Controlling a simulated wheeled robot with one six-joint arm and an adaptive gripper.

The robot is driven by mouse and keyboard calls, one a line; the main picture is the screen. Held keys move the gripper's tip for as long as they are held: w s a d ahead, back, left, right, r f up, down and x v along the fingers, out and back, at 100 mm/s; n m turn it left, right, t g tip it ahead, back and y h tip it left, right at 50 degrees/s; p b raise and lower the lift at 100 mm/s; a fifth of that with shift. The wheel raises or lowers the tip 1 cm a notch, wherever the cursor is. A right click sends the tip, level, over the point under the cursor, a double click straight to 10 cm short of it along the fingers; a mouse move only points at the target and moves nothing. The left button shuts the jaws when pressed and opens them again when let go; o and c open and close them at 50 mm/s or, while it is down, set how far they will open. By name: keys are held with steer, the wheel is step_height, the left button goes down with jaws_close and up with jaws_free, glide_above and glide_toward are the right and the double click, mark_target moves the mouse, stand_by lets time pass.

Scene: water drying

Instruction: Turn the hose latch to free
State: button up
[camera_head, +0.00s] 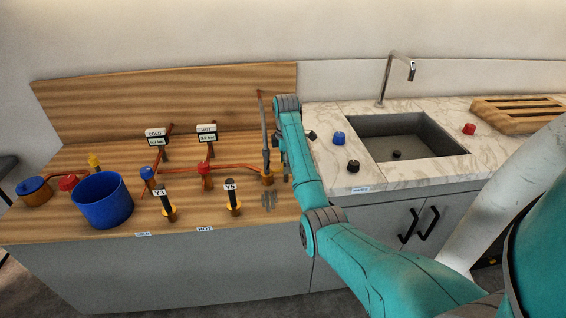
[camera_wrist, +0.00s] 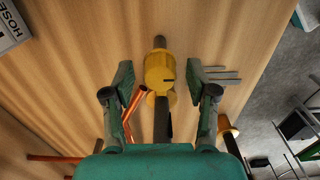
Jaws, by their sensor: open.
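In the wrist view, a yellow fitting (camera_wrist: 159,73) with a dark stub at its upper end and a dark bar below it stands over the wooden top; I take it for the hose latch. A HOSE label (camera_wrist: 8,28) lies at the upper left. My gripper (camera_wrist: 160,82) is open, with one finger on each side of the fitting and visible gaps between. In the head view, my arm covers most of the gripper. A brass fitting (camera_head: 267,179) shows just left of the arm and seems to be the same one.
A blue bucket (camera_head: 103,203) is further left. Grey strips (camera_wrist: 222,75) lie beside the right finger. A sink (camera_head: 405,139) is right.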

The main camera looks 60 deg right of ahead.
jaws_close()
stand_by(0.3)
steer(key=m, duration=0.4)
steer(key=shift+m, duration=0.4)
steer(key=m, duration=0.4)
steer(key=shift+d+m, duration=0.1)
steer(key=shift+m, duration=0.2)
steer(key=m, duration=0.4)
steer(key=shift+m, duration=2.2)
